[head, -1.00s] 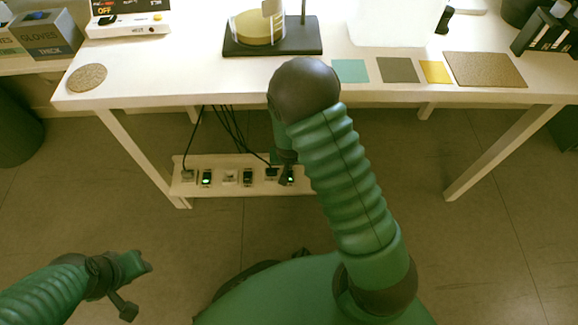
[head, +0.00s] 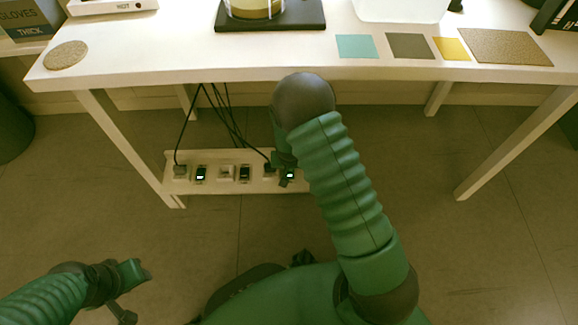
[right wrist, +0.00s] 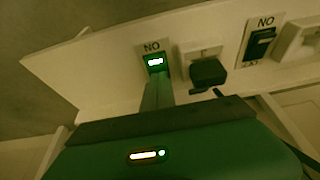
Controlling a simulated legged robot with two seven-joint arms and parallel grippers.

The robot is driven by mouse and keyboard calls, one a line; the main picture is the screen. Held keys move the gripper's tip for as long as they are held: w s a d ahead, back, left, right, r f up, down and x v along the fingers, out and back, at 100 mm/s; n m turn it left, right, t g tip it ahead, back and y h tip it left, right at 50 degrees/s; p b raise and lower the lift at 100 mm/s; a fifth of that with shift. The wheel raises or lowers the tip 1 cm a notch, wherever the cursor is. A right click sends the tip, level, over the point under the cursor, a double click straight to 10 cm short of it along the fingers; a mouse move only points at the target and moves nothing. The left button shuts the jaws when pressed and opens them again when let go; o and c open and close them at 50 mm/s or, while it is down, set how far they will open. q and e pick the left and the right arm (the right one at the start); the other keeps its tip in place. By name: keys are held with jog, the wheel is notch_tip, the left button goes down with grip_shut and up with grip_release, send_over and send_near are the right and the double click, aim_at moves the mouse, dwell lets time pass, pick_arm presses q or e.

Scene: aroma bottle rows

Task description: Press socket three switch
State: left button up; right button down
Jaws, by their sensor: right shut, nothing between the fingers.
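A pale power strip (head: 222,187) with sockets and switches sits low under the table. Its rightmost switch, the socket three switch (head: 289,173), glows green-white. It also shows lit in the right wrist view (right wrist: 155,61), beside a black plug (right wrist: 208,72). My right gripper (right wrist: 157,82) is shut and empty, its fingertips at the lower edge of this switch; I cannot tell whether they touch. In the head view my right arm partly hides that end of the strip. My left gripper (head: 134,272) is at lower left, away from the strip; its opening is unclear.
The left switch (head: 201,174) is lit and the middle switch (head: 244,173) is dark. Black cables (head: 232,125) hang from the table (head: 180,68) to the plugs. A table leg (head: 130,150) stands left of the strip. The floor in front is clear.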

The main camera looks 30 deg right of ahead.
jog(key=shift+r+p, duration=0.1)
jog(key=shift+p, duration=0.25)
jog(key=shift+f, duration=0.2)
jog(key=shift+s+a, duration=0.1)
jog(key=shift+s+a+f, duration=0.1)
jog(key=shift+s+a, duration=0.25)
jog(key=shift+s, duration=0.3)
jog(key=shift+p, duration=0.3)
